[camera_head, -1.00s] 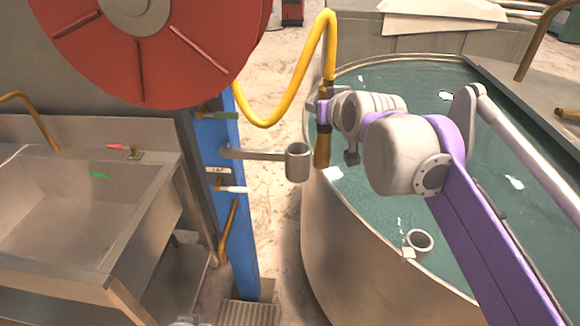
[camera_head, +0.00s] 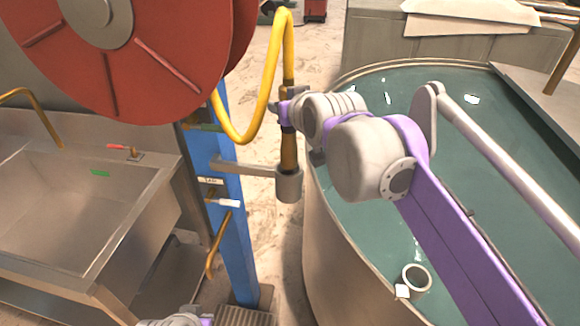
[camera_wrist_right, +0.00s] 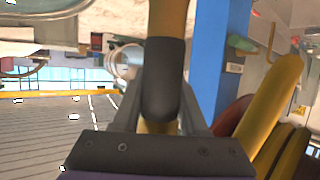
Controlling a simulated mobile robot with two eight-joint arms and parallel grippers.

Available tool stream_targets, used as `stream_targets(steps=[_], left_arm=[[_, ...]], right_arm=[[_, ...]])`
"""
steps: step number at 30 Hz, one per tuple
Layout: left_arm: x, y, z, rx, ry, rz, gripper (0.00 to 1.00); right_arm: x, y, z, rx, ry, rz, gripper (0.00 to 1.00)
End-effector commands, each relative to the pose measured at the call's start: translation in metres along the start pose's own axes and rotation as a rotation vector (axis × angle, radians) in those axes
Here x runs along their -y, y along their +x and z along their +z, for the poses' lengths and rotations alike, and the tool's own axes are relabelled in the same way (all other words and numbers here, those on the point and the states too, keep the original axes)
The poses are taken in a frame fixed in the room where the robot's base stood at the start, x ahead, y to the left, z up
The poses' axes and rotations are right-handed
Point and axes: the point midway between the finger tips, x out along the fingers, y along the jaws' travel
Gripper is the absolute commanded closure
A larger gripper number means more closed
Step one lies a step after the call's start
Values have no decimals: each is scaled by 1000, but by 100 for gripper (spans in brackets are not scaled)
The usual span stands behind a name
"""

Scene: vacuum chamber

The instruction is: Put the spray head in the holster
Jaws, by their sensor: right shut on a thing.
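The spray head (camera_head: 288,152) is a brown wand with a dark grip, hanging upright from a yellow hose. My right gripper (camera_head: 286,111) is shut on its dark upper part; in the right wrist view the fingers (camera_wrist_right: 160,108) lie either side of the spray head (camera_wrist_right: 165,75). The holster (camera_head: 289,187) is a grey cup on a bracket from the blue post. The spray head's lower end meets the holster's mouth, apparently just inside its rim; the tip is hidden. A piece of my left arm shows at the bottom edge, too cropped to read its gripper.
The blue post (camera_head: 236,240) with valves stands left of the holster, beside a steel sink (camera_head: 75,215). A red hose reel (camera_head: 150,60) is above. A round water-filled tank (camera_head: 325,235) stands right, under my right arm. Bare floor lies between post and tank.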

Motion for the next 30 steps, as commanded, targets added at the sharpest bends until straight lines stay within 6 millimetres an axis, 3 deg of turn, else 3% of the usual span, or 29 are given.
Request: stream_targets(steps=[3,16,29,30], left_arm=[[0,3,4,4,0,0,100],[0,7,8,7,0,0,100],[0,8,9,8,0,0,100],[0,8,9,8,0,0,100]], right_arm=[[0,10,24,1,0,0,100],[0,30,72,0,0,0,100],[0,33,80,-1,0,0,100],[0,33,81,0,0,0,56]])
